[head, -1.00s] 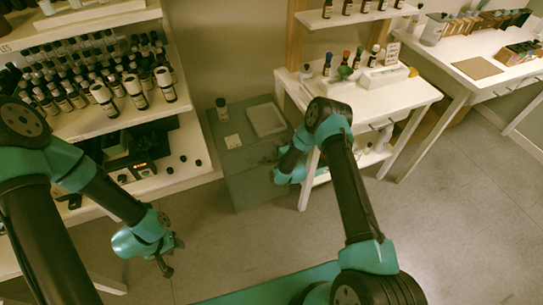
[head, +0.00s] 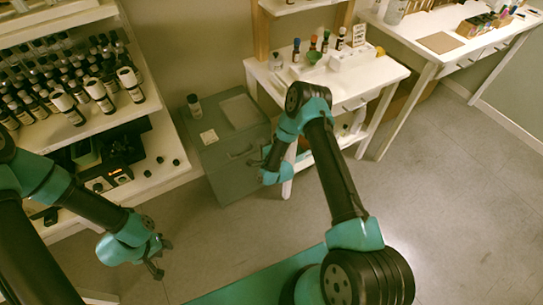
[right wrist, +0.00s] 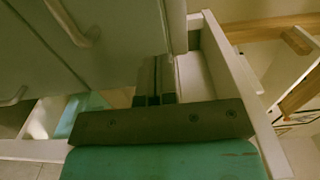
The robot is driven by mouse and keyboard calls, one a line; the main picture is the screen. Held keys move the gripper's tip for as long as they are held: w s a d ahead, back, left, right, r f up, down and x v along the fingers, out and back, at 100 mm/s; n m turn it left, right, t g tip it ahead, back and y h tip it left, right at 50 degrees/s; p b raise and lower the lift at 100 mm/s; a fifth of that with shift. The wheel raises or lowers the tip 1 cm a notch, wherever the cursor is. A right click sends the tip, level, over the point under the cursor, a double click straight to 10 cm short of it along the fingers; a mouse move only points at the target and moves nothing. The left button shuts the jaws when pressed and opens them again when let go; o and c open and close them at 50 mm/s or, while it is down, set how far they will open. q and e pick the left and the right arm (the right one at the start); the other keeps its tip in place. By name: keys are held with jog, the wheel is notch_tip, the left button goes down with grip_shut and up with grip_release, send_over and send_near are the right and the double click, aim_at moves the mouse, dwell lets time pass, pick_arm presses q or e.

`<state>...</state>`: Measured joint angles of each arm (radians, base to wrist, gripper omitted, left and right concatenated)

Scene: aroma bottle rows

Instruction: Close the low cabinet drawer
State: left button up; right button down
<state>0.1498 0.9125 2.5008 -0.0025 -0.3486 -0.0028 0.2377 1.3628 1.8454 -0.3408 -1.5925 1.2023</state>
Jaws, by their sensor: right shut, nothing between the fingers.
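The low cabinet (head: 228,152) is grey-green and stands on the floor between the shelf and the small white table. A handle shows on its front in the head view; I cannot tell there how far any drawer stands out. In the right wrist view, grey drawer fronts (right wrist: 118,35) with pale handles fill the upper left. My right gripper (head: 262,157) is near the cabinet's front right side; its fingers (right wrist: 154,98) are shut and empty, close to the edge of the grey fronts. My left gripper (head: 160,257) hangs open and empty over the floor, left of the cabinet.
The small white table (head: 338,85) stands close to the cabinet's right, its front leg near my right arm. The shelf (head: 110,118) with many bottles is at the left. A bottle (head: 194,106) and a tray (head: 240,111) rest on the cabinet. Floor at the right is clear.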

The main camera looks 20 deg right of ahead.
jog(key=s, duration=0.8)
jog(key=shift+s+d, duration=0.15)
jog(key=shift+d, duration=0.25)
jog(key=shift+g, duration=0.3)
jog(key=s+a+r+n+g+y, duration=0.1)
jog(key=s+a+r+n+g, duration=0.1)
jog(key=s+n+g, duration=0.5)
jog(key=s+a+r+n+g+y, duration=0.1)
jog(key=s+n+g, duration=0.7)
jog(key=s, duration=0.8)
jog(key=shift+s+a+r+g, duration=0.25)
jog(key=shift+a+r+g, duration=0.15)
jog(key=shift+r+g, duration=0.45)
jog(key=shift+d, duration=0.1)
